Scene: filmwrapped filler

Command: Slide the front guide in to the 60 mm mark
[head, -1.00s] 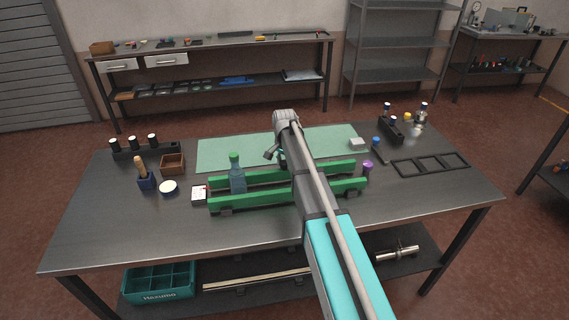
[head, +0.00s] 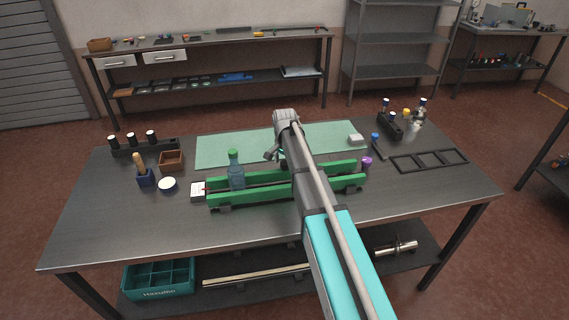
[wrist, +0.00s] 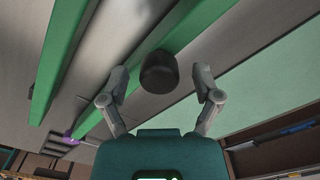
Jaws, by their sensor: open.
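Two long green guide rails lie side by side on the bench: the front guide (head: 252,199) nearer me, the rear one (head: 264,176) behind it. A clear bottle with a green cap (head: 236,171) stands upright between them. Two green rails also show in the wrist view, one beside the knob (wrist: 150,50). The 60 mm mark cannot be made out.
A green mat (head: 220,150) lies behind. A black frame (head: 428,160) lies right. The bench's front left is clear.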

